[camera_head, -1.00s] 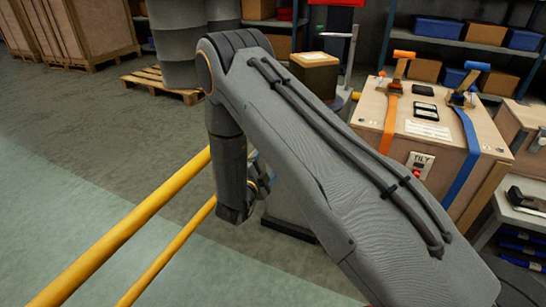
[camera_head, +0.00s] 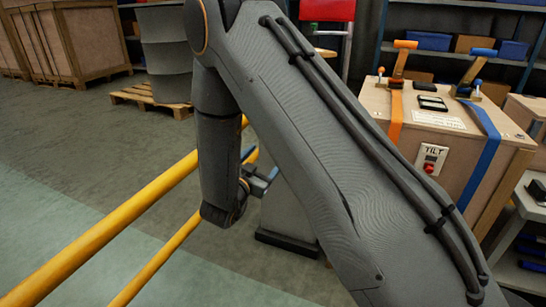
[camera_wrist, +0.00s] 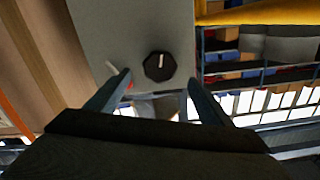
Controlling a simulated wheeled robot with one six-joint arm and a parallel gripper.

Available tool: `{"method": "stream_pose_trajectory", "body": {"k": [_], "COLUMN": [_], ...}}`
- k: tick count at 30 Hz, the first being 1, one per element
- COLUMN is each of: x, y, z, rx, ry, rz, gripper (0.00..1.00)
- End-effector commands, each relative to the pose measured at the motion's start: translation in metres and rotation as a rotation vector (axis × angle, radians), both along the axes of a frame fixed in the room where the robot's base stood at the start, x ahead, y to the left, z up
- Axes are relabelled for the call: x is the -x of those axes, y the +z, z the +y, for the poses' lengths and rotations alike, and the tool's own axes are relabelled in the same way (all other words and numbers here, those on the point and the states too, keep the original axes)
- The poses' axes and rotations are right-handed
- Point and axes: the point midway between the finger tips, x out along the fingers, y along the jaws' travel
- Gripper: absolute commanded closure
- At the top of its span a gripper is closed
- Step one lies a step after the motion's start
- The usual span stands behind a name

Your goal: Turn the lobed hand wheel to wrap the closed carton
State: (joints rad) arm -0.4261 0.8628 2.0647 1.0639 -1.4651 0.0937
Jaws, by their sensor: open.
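The lobed hand wheel (camera_wrist: 159,66) is a small black knob with a white mark, on a light grey panel (camera_wrist: 105,30) in the wrist view. My gripper (camera_wrist: 158,82) is open, its two bluish fingers on either side below the wheel in the picture. The fingers look apart from the wheel. In the head view my arm covers the wheel and the closed carton. Only the lower part of a grey cabinet (camera_head: 287,215) shows beside my arm.
Yellow rails (camera_head: 125,222) run across the floor at the left. A wooden crate (camera_head: 455,155) with orange and blue straps and a TILT label stands at the right. A pallet (camera_head: 150,103) with grey drums is at the back.

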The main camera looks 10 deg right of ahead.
Motion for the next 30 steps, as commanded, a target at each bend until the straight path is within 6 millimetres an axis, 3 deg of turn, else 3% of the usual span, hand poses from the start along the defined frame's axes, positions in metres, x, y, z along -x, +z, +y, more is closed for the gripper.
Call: {"method": "stream_pose_trajectory", "body": {"k": [5, 18, 30], "x": [-0.007, -0.056, -0.063], "y": [0.0, 0.0, 0.001], "z": [-0.006, -0.041, -0.046], "rx": [0.021, 0.019, 0.02], "ry": [-0.002, -0.002, 0.0], "rz": [0.015, 0.012, 0.013], "gripper": [0.26, 0.26, 0.26]}}
